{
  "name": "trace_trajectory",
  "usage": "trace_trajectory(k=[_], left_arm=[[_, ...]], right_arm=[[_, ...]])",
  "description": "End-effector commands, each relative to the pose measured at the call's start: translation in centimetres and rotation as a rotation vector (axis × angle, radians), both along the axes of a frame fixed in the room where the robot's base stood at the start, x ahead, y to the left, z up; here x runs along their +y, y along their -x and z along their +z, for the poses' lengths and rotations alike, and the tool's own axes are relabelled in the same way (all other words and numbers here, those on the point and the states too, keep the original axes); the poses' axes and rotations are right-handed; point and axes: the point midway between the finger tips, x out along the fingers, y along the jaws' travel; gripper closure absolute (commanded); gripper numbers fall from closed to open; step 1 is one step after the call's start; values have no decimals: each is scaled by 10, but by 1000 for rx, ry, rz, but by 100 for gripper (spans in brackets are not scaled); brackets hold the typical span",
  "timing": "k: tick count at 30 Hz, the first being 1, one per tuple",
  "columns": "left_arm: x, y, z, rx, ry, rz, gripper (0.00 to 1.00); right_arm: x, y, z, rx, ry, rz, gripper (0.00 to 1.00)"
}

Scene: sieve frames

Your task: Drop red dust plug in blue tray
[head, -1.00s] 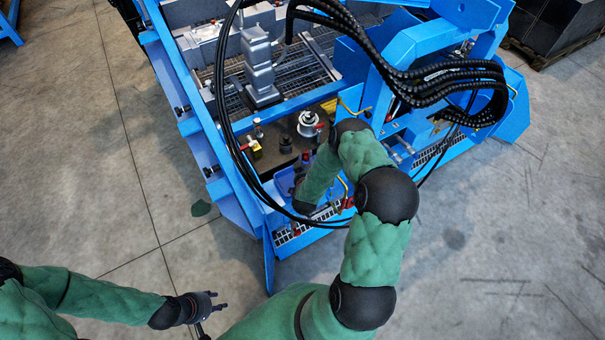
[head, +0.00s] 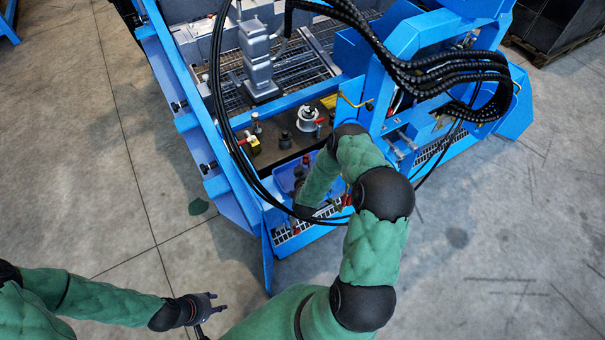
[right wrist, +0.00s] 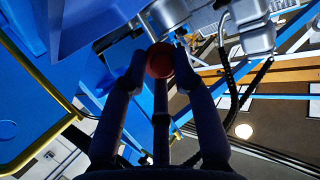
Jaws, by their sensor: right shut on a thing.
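My right gripper (right wrist: 160,65) is shut on the red dust plug (right wrist: 160,58), a round red piece pinched between dark fingertips in the right wrist view. In the head view my right forearm covers most of that hand, and I cannot make out the plug clearly there. A blue tray (head: 284,180) shows partly beside my right forearm, at the near end of the blue machine; its right side is hidden. I cannot tell whether the plug is over the tray. My left gripper (head: 218,302) is open and empty, low at the left, away from the machine.
A dark plate (head: 275,150) beyond the tray carries a silver round fitting (head: 308,118) and a yellow valve (head: 252,145). Black hoses (head: 425,75) loop over the machine close to my right arm. Open concrete floor (head: 150,190) lies to the left.

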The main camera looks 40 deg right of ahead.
Motion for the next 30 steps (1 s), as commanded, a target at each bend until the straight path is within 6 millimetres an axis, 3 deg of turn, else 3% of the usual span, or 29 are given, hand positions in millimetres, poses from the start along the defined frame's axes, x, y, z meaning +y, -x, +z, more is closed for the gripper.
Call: trace_trajectory(k=[1, 2, 3, 4, 5, 17, 30], left_arm=[[0, 0, 0, 0, 0, 0, 60], [0, 0, 0, 0, 0, 0, 60], [0, 0, 0, 0, 0, 0, 60], [0, 0, 0, 0, 0, 0, 60], [0, 0, 0, 0, 0, 0, 60], [0, 0, 0, -1, 0, 0, 60], [0, 0, 0, 0, 0, 0, 60]], right_arm=[[0, 0, 1, -1, 1, 0, 100], [0, 0, 1, 0, 0, 0, 67], [0, 0, 1, 0, 0, 0, 56], [0, 0, 1, 0, 0, 0, 47], [0, 0, 1, 0, 0, 0, 45], [3, 3, 2, 0, 0, 1, 45], [51, 59, 25, 1, -1, 3, 45]])
